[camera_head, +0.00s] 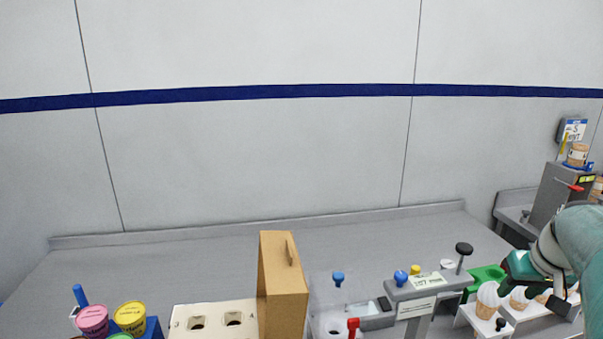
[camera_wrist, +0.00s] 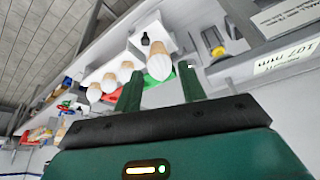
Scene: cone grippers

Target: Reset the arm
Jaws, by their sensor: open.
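My gripper (camera_wrist: 160,90) is open in the wrist view, with its two green fingers apart and nothing between their tips that I can see held. In the head view my arm comes in from the right edge, and my gripper (camera_head: 512,268) is beside the cones (camera_head: 487,300) on the white rack (camera_head: 465,314). The head view does not show clearly whether the fingers touch a cone.
A grey press-like machine with a label (camera_head: 416,307) stands left of the cones. A green tray (camera_head: 487,275) lies behind them. A brown box (camera_head: 283,290) stands upright near the middle. Colourful tubs (camera_head: 130,318) sit at the lower left. The rear counter (camera_head: 200,265) is mostly clear.

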